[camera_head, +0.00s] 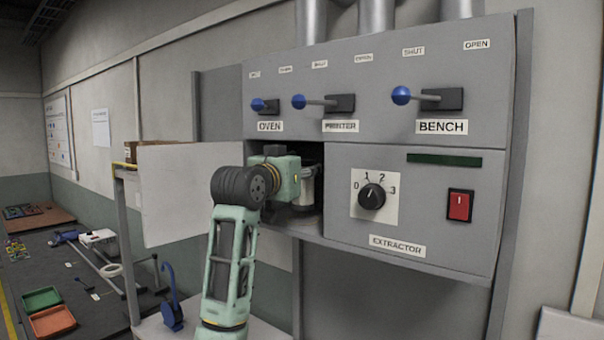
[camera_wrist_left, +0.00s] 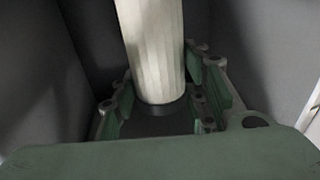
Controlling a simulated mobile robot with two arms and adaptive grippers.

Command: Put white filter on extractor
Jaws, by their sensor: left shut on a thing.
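The extractor (camera_head: 450,225) is a grey wall cabinet with a dial, a red switch and an open compartment on its lower left. My left arm reaches into this compartment, and the left gripper (camera_head: 292,190) is mostly hidden by its own wrist. In the left wrist view the white filter (camera_wrist_left: 155,50) is a ribbed white cylinder with a dark base ring, standing between the fingers of my left gripper (camera_wrist_left: 163,108). The gripper is shut on it near its lower end. A small pale part of the filter (camera_head: 309,184) shows inside the compartment in the head view. My right gripper is not in view.
The compartment's white door (camera_head: 180,195) hangs open to the left. Dark compartment walls (camera_wrist_left: 40,70) stand close around the filter. Blue-knobbed levers (camera_head: 401,96) stick out above. A workbench (camera_head: 80,270) with green and orange trays lies at the far left.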

